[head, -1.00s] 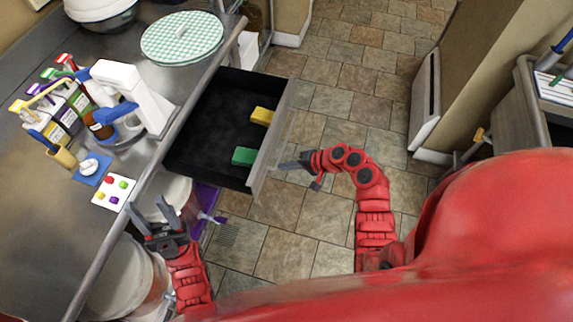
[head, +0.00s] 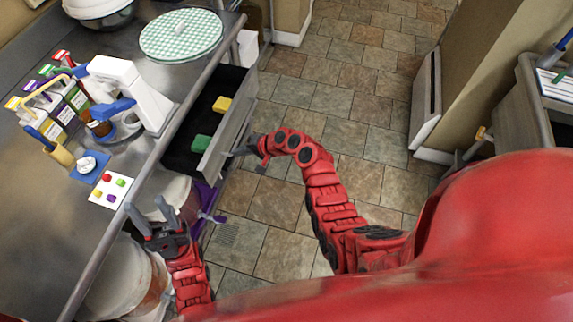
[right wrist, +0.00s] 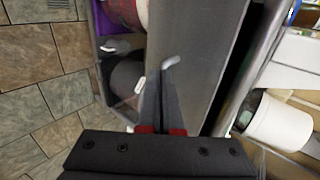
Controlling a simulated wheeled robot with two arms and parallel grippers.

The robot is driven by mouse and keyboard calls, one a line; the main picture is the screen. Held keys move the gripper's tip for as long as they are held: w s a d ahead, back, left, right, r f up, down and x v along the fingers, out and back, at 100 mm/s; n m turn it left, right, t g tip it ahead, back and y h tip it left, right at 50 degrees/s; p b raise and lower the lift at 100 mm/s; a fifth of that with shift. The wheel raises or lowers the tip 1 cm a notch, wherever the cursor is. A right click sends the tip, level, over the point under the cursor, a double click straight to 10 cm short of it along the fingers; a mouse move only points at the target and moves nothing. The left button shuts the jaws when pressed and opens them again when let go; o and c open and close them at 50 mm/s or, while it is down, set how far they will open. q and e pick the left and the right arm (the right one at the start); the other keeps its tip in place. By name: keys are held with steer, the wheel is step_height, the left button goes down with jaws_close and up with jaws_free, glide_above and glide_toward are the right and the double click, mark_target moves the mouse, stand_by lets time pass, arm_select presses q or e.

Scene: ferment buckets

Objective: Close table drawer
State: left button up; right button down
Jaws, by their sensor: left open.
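The table drawer is partly open, with its grey front panel (head: 226,132) standing out from the steel table (head: 60,225). Its black inside holds a yellow block (head: 222,104) and a green block (head: 201,143). My right gripper (head: 238,151) is at the outer face of the front panel, near its lower end in the head view. In the right wrist view its fingers (right wrist: 161,95) lie close together with nothing seen between them, and the panel (right wrist: 196,50) is right in front of them. My left gripper (head: 149,208) is open and empty by the table's edge.
On the table are a white dispenser (head: 128,90), several bottles (head: 58,108), a card with coloured dots (head: 111,190) and a checkered round lid (head: 181,36). White buckets (head: 125,275) stand below the table. The tiled floor (head: 330,100) right of the drawer is clear.

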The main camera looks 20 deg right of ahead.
mark_target(199, 148)
steer(key=w+a+b, duration=0.2)
steer(key=w+a, duration=0.1)
steer(key=a, duration=0.1)
steer(key=w+a+b, duration=0.2)
steer(key=w+a, duration=0.1)
steer(key=a, duration=0.2)
steer(key=w+a+b, duration=0.3)
steer(key=a, duration=0.1)
steer(key=shift+a+f, duration=0.15)
steer(key=shift+f, duration=0.05)
steer(key=shift+r, duration=0.2)
steer(key=shift+a, duration=0.1)
